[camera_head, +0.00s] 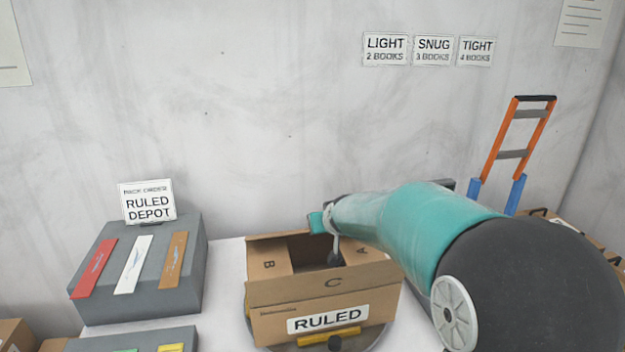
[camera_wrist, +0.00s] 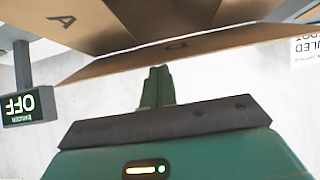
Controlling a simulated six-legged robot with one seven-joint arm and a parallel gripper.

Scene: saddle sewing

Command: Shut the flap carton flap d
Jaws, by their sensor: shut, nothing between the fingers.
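The flap carton (camera_head: 270,325) is a brown box labelled RULED on the white table. Its flaps B (camera_head: 270,263), C (camera_head: 333,283) and A (camera_head: 362,251) show their letters, and a dark gap remains between them. Flap A (camera_wrist: 70,22) also shows in the wrist view. Flap D (camera_wrist: 205,43) is a wide brown panel across the top of the wrist view, its letter partly legible. My gripper (camera_wrist: 158,72) is shut and empty, its tips at the lower edge of flap D; I cannot tell whether they touch. In the head view its fingertips are hidden at the carton's far side.
A grey stand (camera_head: 195,265) with red, white and brown strips stands left of the carton. A yellow bar (camera_head: 328,337) lies at its front. A display reading OFF (camera_wrist: 28,106) hangs beside the gripper in the wrist view. An orange hand truck (camera_head: 510,153) stands behind on the right.

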